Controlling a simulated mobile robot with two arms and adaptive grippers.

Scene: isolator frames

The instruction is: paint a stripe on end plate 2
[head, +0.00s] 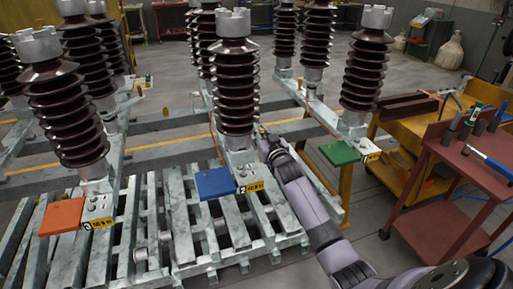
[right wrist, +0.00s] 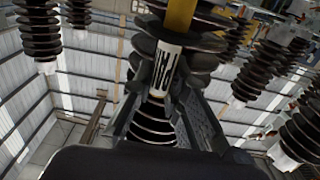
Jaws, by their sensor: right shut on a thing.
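The middle insulator (head: 236,90) stands on a grey base with a yellow tag (head: 250,187) that seems to read 2. A blue plate (head: 215,183) sits at its front left. I take this base as end plate 2 (head: 240,165); no stripe can be made out on it. My right gripper (head: 265,136) is just right of the insulator's foot, partly hidden by its own arm. In the right wrist view the gripper (right wrist: 160,105) is shut on a yellow marker (right wrist: 180,15) with a white, dark-lettered label. Its tip cannot be made out. My left gripper is not in view.
An orange plate (head: 62,217) lies by the left insulator and a green plate (head: 340,153) by the right one. Slatted grey steel frames (head: 180,235) fill the front. A red cart (head: 460,150) with tools stands at the right, beside a yellow bench (head: 400,125).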

